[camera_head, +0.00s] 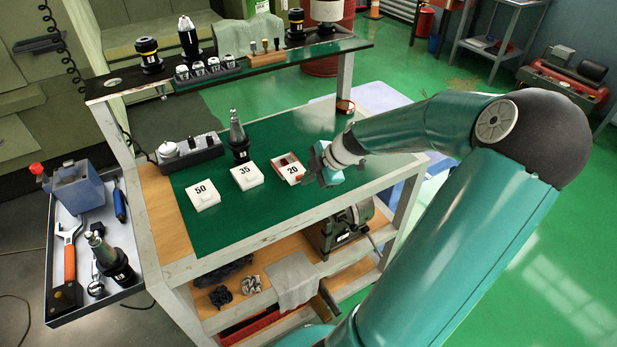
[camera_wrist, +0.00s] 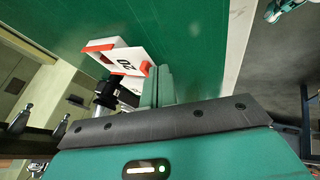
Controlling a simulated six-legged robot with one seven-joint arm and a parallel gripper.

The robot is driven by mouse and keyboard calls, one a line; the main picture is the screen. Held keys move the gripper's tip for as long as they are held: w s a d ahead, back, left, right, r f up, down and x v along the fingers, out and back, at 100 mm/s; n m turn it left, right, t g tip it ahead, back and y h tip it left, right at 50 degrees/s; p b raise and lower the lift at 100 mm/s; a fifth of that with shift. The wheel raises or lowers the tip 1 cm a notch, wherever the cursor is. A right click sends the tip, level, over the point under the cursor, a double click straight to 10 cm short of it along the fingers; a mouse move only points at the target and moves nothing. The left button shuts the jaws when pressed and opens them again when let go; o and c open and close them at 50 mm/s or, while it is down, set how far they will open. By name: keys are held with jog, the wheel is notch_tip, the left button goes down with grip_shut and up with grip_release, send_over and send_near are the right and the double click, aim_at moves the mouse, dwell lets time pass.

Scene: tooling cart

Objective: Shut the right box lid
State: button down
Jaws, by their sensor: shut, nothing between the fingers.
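The right box (camera_head: 284,160), marked 20, stands on the green mat. Its white lid (camera_head: 292,171) lies off to the near side, so part of the red-edged inside shows behind it. The wrist view also shows the lid (camera_wrist: 124,64), with the open part of the box (camera_wrist: 100,44) beyond it. My gripper (camera_head: 307,178) is shut and empty, low over the mat at the near right side of the box. In the wrist view its fingertips (camera_wrist: 162,72) are right beside the box's red end; I cannot tell whether they touch.
Two closed white boxes, marked 35 (camera_head: 246,176) and 50 (camera_head: 203,194), stand to the left. A dark tool holder (camera_head: 238,145) stands behind the 35 box. A raised shelf (camera_head: 268,62) with tools runs along the back. The mat's front is clear.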

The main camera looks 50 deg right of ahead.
aim_at(291, 171)
jog(key=w, duration=0.2)
jog(key=w+d, duration=0.1)
jog(key=w, duration=0.2)
jog(key=shift+w+d, duration=0.3)
jog(key=shift+s, duration=0.15)
dwell(0.4)
